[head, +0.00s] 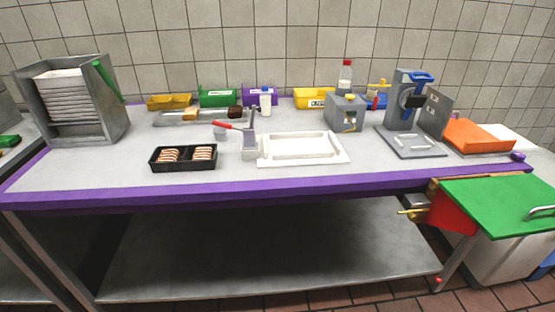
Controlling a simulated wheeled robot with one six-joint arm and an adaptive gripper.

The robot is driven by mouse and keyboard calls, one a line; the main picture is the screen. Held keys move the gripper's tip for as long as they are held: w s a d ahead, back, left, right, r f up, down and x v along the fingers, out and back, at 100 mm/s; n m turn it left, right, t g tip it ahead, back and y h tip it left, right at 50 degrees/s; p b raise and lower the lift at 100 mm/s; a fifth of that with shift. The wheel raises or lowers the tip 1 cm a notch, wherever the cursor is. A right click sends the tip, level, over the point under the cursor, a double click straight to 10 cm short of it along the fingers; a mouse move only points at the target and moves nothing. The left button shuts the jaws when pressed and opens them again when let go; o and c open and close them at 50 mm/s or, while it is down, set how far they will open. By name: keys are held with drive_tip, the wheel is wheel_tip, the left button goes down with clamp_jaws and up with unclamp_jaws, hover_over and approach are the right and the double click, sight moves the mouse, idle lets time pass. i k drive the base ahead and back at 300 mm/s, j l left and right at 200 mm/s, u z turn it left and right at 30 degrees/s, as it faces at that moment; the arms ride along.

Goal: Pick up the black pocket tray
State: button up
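The black pocket tray (185,167) lies flat on the grey tabletop, left of the middle and near the front edge, in the head view. It has two pockets side by side, each holding light-and-brown striped pieces (203,152). Nothing covers the tray. My gripper does not show in this view.
A white tray (343,158) lies right of the black tray, with a grey upright holder and red-handled tool (250,140) between them. A tall metal rack (118,120) stands at left. Colored bins line the back. The purple front edge (200,194) is clear; a grey machine (398,110) stands right.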

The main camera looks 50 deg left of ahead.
sight(185, 164)
drive_tip(key=j, duration=0.55)
drive_tip(key=j+u, duration=0.15)
drive_tip(key=j, duration=0.4)
drive_tip(key=u, duration=2.35)
drive_tip(key=i+l+u, duration=0.25)
drive_tip(key=i+l, duration=0.25)
drive_tip(key=l, duration=0.1)
